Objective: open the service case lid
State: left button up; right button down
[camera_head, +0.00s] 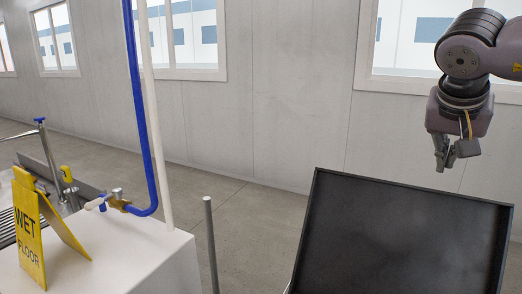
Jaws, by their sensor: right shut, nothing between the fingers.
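A dark, shallow panel with a raised rim, which looks like the service case lid (400,235), stands tilted up at the lower right. Its recessed inner face is towards me, and its lower part is cut off by the bottom edge of the picture. The body of the case is not in view. My right gripper (446,168) hangs at the upper right, pointing down. It appears just above the lid's top edge, and I cannot tell how far from it in depth. It is shut and empty. My left gripper is not in view.
A white cabinet (150,262) stands at the lower left with a yellow wet floor sign (30,238) and a brass valve (120,203) on a blue pipe (142,110). A grey post (211,245) rises between cabinet and lid. Open floor (250,215) lies behind.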

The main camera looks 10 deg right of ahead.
aim_at(360, 234)
jog(key=j, duration=1.1)
jog(key=k+j, duration=0.1)
jog(key=j, duration=1.05)
